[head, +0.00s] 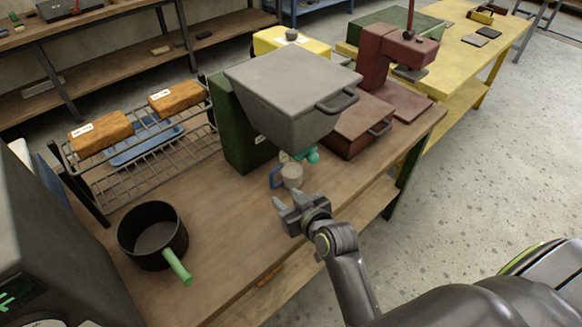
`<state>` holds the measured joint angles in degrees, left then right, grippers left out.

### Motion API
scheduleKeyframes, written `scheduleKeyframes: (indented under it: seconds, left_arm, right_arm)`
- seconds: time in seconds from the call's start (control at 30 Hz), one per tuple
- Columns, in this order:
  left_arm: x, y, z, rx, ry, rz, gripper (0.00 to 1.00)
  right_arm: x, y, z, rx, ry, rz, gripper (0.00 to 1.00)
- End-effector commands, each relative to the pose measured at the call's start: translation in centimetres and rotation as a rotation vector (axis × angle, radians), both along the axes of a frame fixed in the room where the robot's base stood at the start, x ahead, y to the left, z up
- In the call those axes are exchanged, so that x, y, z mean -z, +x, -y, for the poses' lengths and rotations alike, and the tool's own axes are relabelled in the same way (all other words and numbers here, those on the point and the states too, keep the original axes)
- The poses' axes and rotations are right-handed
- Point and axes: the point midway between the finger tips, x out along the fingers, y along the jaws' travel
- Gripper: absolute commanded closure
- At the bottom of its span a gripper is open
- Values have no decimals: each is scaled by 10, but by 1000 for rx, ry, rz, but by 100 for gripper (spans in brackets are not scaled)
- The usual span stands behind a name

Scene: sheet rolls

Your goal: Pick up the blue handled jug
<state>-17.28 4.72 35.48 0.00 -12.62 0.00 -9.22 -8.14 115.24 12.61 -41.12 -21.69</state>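The jug (292,175) is small and beige, with a blue handle (275,177) on its left side. It stands upright on the brown wooden table, under the front of a grey hopper-like box. My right gripper (292,201) is in front of the jug, nearer the table's front edge. Its two fingers are apart, and nothing shows between them. I cannot tell whether a fingertip touches the jug. My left gripper is not in view.
The grey box (285,90) overhangs the jug, with a teal part (309,155) just behind it. A black pot (153,236) with a green handle stands at left. A wire rack (150,150) holds brown blocks. The tabletop between pot and jug is clear.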

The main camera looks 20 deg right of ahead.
Motion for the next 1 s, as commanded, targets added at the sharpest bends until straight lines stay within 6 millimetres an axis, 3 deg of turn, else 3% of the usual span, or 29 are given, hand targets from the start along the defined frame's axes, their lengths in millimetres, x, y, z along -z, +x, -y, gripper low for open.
scheduleKeyframes:
  seconds: [0.3, 0.57, 1.0]
  left_arm:
    - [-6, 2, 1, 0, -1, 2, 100]
    - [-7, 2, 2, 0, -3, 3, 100]
    - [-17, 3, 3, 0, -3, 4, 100]
  right_arm:
    - [16, 42, -6, 0, -1, 0, 62]
    - [21, 53, -7, 0, -1, 0, 62]
    - [36, 94, -9, 0, 0, -1, 62]
